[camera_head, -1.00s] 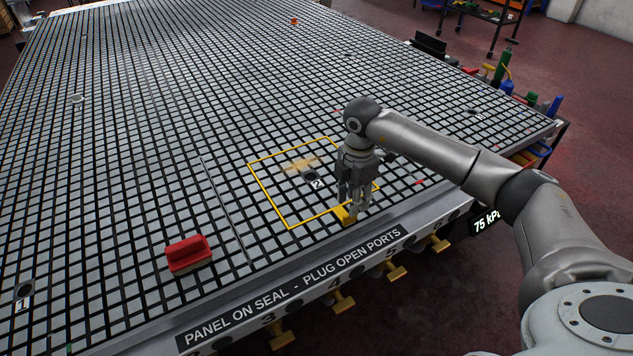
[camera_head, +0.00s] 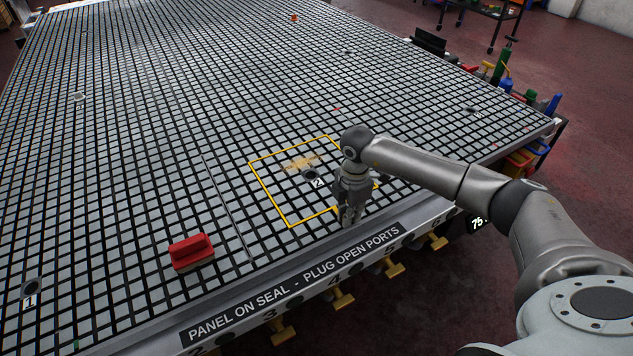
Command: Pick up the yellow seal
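A thin yellow square outline (camera_head: 268,190), which looks like the yellow seal, lies flat on the grid table around port 2. My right gripper (camera_head: 349,217) points down at its near right corner, close to the table's front edge. Its fingers are low over the grid and hide that corner. Only a bit of yellow shows beside the fingers. I cannot tell whether the fingers are open or shut, or whether they touch the yellow. My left gripper is out of view.
A red-handled block (camera_head: 191,251) stands on the grid table (camera_head: 120,190) at the front left. A brownish patch (camera_head: 300,162) lies inside the outline. Yellow valve handles (camera_head: 343,299) hang below the labelled front edge (camera_head: 300,285). The far grid is mostly clear.

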